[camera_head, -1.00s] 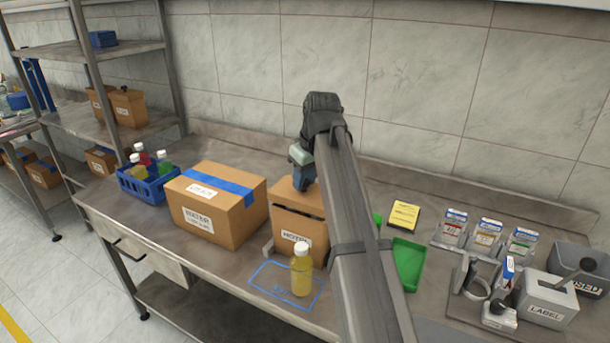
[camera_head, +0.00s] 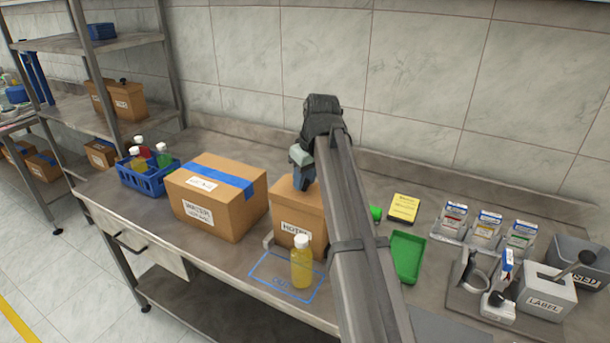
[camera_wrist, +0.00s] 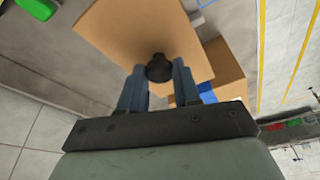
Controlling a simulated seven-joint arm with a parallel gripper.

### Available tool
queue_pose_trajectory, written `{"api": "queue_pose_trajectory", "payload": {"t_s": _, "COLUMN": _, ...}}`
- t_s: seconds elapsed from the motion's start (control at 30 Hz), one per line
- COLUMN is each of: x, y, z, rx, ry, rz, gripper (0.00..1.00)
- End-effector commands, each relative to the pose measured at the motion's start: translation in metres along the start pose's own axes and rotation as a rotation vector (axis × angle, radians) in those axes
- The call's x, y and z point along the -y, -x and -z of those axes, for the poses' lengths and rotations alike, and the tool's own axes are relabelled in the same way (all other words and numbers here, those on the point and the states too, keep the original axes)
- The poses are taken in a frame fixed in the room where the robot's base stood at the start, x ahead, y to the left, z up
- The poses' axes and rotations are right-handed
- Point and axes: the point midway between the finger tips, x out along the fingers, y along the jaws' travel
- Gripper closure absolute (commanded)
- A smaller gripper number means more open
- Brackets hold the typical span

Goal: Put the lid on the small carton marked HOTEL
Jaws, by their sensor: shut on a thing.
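The small carton marked HOTEL (camera_head: 296,238) stands on the bench, upright, just right of the larger taped carton. Its brown lid (camera_head: 283,193) lies on top of it, with no gap visible along the front edge. In the wrist view the lid (camera_wrist: 115,35) has a black knob (camera_wrist: 159,69) at its middle. My gripper (camera_head: 304,182) points down over the lid. In the wrist view my gripper (camera_wrist: 159,72) is shut on the knob, one finger on each side. My arm hides the carton's right side and part of the lid.
A green tray (camera_head: 408,258) and a yellow pad (camera_head: 404,207) lie right of my arm.

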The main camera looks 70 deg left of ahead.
Motion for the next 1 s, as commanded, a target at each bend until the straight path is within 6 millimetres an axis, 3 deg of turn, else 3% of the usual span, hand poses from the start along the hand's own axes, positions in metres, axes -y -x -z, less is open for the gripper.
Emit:
{"api": "queue_pose_trajectory", "payload": {"t_s": 0.87, "x": 0.0, "y": -0.0077, "z": -0.0021, "rx": 0.0, "ry": 0.0, "rz": 0.0, "gripper": 0.97}}
{"api": "queue_pose_trajectory", "payload": {"t_s": 0.9, "x": 0.0, "y": -0.0077, "z": -0.0021, "rx": 0.0, "ry": 0.0, "rz": 0.0, "gripper": 0.64}}
{"api": "queue_pose_trajectory", "payload": {"t_s": 1.0, "x": 0.0, "y": -0.0077, "z": -0.0021, "rx": 0.0, "ry": 0.0, "rz": 0.0, "gripper": 0.54}}
